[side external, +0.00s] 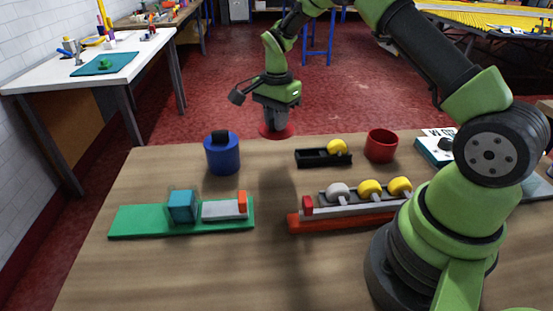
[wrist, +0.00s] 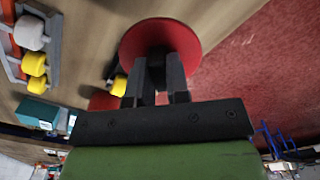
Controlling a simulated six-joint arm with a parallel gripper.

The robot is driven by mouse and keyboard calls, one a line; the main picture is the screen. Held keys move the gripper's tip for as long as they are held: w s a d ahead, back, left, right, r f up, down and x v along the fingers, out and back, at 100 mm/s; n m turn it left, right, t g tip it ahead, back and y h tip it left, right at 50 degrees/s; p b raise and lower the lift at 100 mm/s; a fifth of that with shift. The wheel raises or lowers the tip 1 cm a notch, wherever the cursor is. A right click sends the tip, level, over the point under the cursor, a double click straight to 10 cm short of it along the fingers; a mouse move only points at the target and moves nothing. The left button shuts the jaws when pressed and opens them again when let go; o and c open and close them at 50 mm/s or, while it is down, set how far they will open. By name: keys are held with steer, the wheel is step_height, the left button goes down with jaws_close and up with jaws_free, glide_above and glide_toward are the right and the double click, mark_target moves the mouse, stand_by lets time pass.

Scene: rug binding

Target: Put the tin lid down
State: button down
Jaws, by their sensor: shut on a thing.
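The tin lid is a round red disc (wrist: 142,40) with a dark knob at its middle. My gripper (wrist: 158,72) is shut on the knob. In the side view the lid (side external: 276,133) hangs roughly level under my gripper (side external: 276,119), near the table's far edge, apparently above the tabletop; the exact gap is hard to tell. A red open-topped tin (side external: 381,146) stands to its right. A blue cylinder (side external: 222,155) with a black block on top stands to its left.
A black tray (side external: 318,158) with a yellow knobbed piece lies between lid and red tin. A red-and-grey rack (side external: 345,218) holds white and yellow pieces in front. A green board (side external: 150,221) carries a teal block and a grey piece. Bare wood (side external: 262,170) lies between.

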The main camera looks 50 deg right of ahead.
mark_target(276, 163)
step_height(276, 163, down, 9)
steer(key=shift+f, duration=0.1)
stand_by(0.3)
steer(key=shift+f, duration=0.1)
steer(key=c, duration=1.1)
jaws_free()
